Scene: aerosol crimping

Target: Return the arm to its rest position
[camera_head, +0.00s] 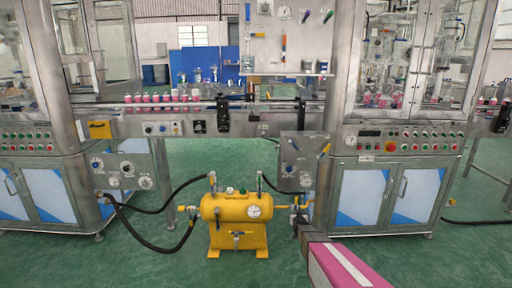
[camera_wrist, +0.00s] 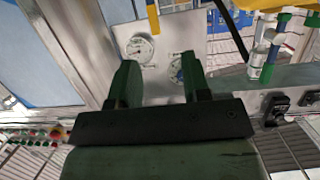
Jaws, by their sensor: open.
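My arm, with a pink and white link, enters the head view from the bottom right. Its end, my gripper (camera_head: 301,224), is dark and small there, close to the right-hand fittings of the yellow tank (camera_head: 237,207); I cannot tell whether it touches them. In the wrist view my gripper (camera_wrist: 160,62) shows two dark green fingers set apart, with nothing seen held between them. Beyond the fingers is a grey metal panel (camera_wrist: 168,35) with round gauges, partly hidden by the fingers.
The grey valve panel (camera_head: 303,150) hangs by the right cabinet (camera_head: 383,200). Black hoses (camera_head: 145,235) run from the tank to the left machine. A conveyor (camera_head: 175,104) carries several pink-and-white cans. The green floor (camera_head: 440,262) is clear at the lower right.

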